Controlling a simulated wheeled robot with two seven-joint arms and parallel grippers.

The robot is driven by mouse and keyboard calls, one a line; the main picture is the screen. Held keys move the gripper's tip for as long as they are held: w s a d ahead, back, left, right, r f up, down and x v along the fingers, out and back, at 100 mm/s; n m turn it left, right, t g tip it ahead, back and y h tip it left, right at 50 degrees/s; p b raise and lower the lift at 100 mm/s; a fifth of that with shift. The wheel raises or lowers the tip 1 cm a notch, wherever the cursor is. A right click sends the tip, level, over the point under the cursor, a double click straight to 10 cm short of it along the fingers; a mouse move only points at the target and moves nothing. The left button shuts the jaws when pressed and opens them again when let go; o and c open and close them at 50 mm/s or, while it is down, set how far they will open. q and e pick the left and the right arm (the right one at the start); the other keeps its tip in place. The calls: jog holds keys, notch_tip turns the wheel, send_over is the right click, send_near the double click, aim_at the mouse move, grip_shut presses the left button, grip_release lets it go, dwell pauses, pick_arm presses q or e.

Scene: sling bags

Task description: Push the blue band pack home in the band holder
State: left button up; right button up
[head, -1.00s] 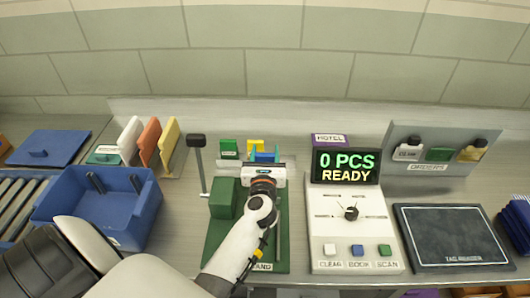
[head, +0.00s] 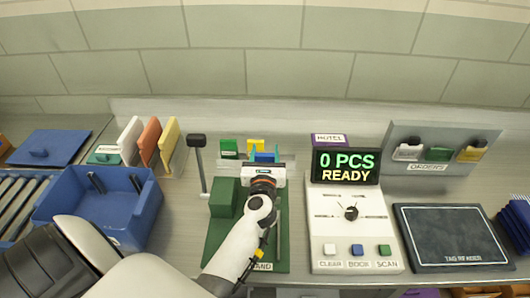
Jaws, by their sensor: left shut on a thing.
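My left gripper (head: 264,162) is shut on the blue band pack (head: 264,157), which shows only as a small blue patch between and beyond the fingers. The gripper reaches away from me over the rear of the green stand. The band holder (head: 288,160) is at the back of this stand, largely hidden by my gripper. A green pack (head: 229,146) and a yellow pack (head: 256,145) stand upright there. I cannot tell how deep the blue pack sits. My right gripper is not in view.
A black-topped lever (head: 197,141) stands left of the green stand (head: 222,240). A blue bin (head: 147,215) is farther left. A console (head: 350,235) reading "0 PCS READY" stands close on the right, with a dark tag reader pad (head: 453,233) beyond it.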

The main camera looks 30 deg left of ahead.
pick_arm(q)
jog(key=shift+f+b, duration=2.65)
jog(key=shift+f, duration=0.2)
jog(key=o, duration=1)
jog(key=shift+o, duration=0.2)
